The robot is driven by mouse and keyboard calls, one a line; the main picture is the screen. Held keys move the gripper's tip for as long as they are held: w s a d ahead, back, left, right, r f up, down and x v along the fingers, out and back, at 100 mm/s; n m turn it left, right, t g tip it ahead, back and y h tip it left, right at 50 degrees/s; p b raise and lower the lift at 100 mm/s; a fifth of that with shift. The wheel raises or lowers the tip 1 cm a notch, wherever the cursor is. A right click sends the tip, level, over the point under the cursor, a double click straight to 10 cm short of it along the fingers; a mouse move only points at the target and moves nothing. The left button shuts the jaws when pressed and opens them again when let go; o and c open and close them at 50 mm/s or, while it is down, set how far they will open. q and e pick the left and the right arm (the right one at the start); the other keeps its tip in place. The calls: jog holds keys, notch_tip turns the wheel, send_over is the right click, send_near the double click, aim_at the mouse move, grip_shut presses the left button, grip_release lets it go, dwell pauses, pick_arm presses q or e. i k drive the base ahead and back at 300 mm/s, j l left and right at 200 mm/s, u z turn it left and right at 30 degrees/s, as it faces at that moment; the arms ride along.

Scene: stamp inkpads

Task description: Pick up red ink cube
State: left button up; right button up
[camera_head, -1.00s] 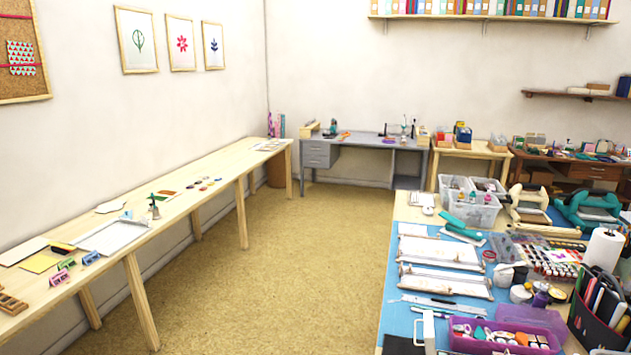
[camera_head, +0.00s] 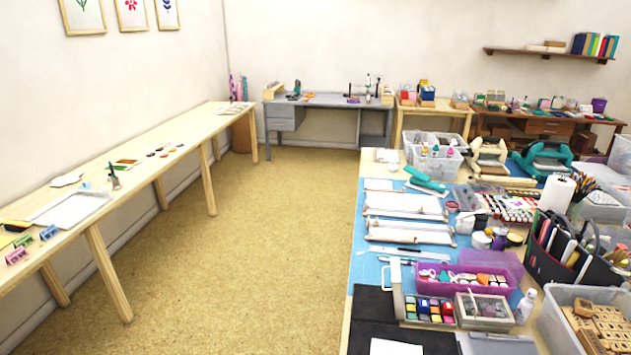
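A case of small coloured ink cubes (camera_head: 403,306) stands open near the front of the right-hand table. Several cubes sit in rows in it, in pink, yellow, blue, red and dark colours. Neither of my grippers is in view.
The right-hand table carries a purple tray (camera_head: 508,260), a grey-rimmed box (camera_head: 483,311), a black mat (camera_head: 370,318), a blue mat (camera_head: 366,272) and a crate of wooden stamps (camera_head: 556,326). The floor (camera_head: 255,255) between the tables is clear.

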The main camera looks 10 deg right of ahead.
aim_at(448, 310)
jog(key=i+j, duration=0.2)
jog(key=j, duration=0.2)
jog(key=i+j, duration=0.25)
jog(key=j, duration=0.15)
jog(key=i+j, duration=0.2)
jog(key=j, duration=0.2)
jog(key=i+j+z, duration=0.1)
jog(key=z, duration=1.4)
